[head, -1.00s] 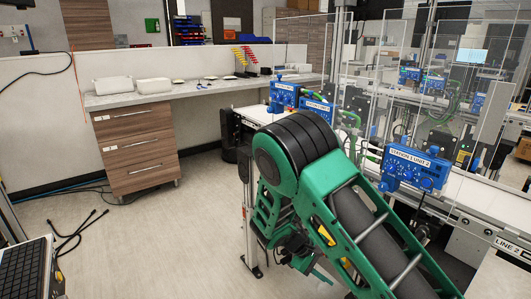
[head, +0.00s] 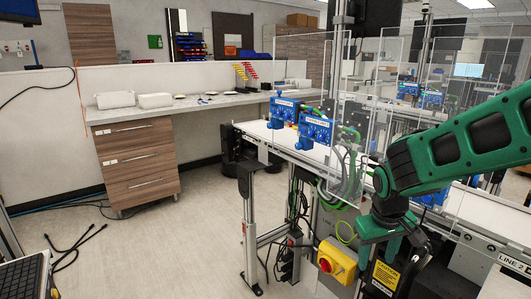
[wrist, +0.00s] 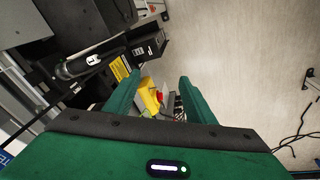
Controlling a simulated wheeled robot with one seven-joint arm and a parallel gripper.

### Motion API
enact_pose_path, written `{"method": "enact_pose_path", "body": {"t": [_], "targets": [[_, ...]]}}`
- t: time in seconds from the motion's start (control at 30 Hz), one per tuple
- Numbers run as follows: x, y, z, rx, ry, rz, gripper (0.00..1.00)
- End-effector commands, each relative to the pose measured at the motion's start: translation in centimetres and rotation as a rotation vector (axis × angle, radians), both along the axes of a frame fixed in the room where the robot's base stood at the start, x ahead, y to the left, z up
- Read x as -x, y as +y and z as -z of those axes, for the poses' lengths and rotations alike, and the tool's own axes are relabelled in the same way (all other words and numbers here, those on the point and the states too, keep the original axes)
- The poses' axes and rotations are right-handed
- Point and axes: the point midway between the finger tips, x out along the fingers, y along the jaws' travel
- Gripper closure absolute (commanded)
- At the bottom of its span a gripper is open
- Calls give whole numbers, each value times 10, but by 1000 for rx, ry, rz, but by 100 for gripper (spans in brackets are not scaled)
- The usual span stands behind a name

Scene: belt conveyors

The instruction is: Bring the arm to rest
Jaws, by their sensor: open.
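My green arm (head: 470,145) reaches in from the right edge in the head view, in front of the conveyor line, with its wrist bent downward. My gripper (wrist: 158,88) shows in the wrist view as two green fingers set wide apart. It is open with nothing between its fingers. Beyond the fingers, a yellow box with a red button (wrist: 150,97) and dark equipment show below.
Blue station units (head: 315,128) and clear panels (head: 372,100) line the conveyor close to my arm. A grey table leg (head: 250,230) stands left of the yellow box. A drawer cabinet (head: 138,165) stands at the back left. Open floor (head: 180,240) lies between, with black cables (head: 70,250) at left.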

Motion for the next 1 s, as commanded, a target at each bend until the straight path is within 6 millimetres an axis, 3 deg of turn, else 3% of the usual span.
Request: {"method": "enact_pose_path", "body": {"t": [0.2,0.5,0.67,0.8,1.0], "targets": [[35,-9,-40,-87,-108,62,50],[75,-11,-70,-155,-221,117,50],[124,-68,-60,-137,-101,319,50],[177,-103,-54,-146,11,497,50],[232,-123,-50,-178,125,669,50]]}}
